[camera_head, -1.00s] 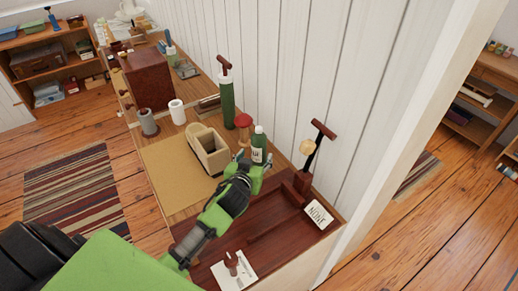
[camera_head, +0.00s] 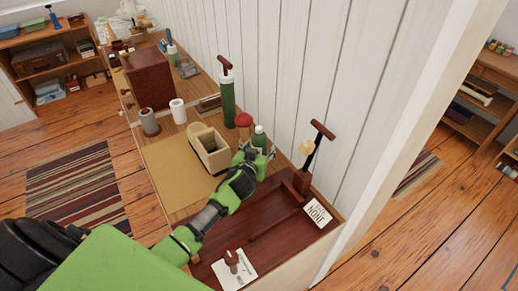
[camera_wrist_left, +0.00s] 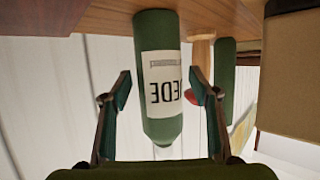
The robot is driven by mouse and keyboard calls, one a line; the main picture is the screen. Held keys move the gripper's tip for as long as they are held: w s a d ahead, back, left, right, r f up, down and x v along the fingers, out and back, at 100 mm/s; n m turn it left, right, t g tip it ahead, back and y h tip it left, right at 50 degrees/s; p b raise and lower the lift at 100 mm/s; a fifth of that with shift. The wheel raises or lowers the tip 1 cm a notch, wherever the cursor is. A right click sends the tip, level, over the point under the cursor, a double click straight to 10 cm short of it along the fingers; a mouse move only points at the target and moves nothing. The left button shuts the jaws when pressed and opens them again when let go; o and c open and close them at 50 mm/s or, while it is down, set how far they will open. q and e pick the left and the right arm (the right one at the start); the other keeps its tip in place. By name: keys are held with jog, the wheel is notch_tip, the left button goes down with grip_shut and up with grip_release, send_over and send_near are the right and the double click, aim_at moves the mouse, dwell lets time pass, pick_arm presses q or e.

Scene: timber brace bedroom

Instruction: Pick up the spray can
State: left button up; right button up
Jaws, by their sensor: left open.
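The green can with a white label and rounded top, which I take for the spray can (camera_head: 260,136), stands near the wall on the long wooden bench. My left gripper (camera_head: 257,153) is at it in the head view and covers its lower part. In the left wrist view, which looks upside down, the can (camera_wrist_left: 158,60) shows between the two spread fingers of my left gripper (camera_wrist_left: 160,92). The gripper is open. Gaps show on both sides of the can, so it is not gripped. My right gripper is not in view.
Close by stand a red-topped wooden item (camera_head: 243,121), a tall green cylinder with a brown handle (camera_head: 227,95) and a beige open box (camera_head: 211,152).

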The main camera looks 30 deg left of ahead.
pick_arm(q)
jog(key=c, duration=1.4)
jog(key=shift+o, duration=0.2)
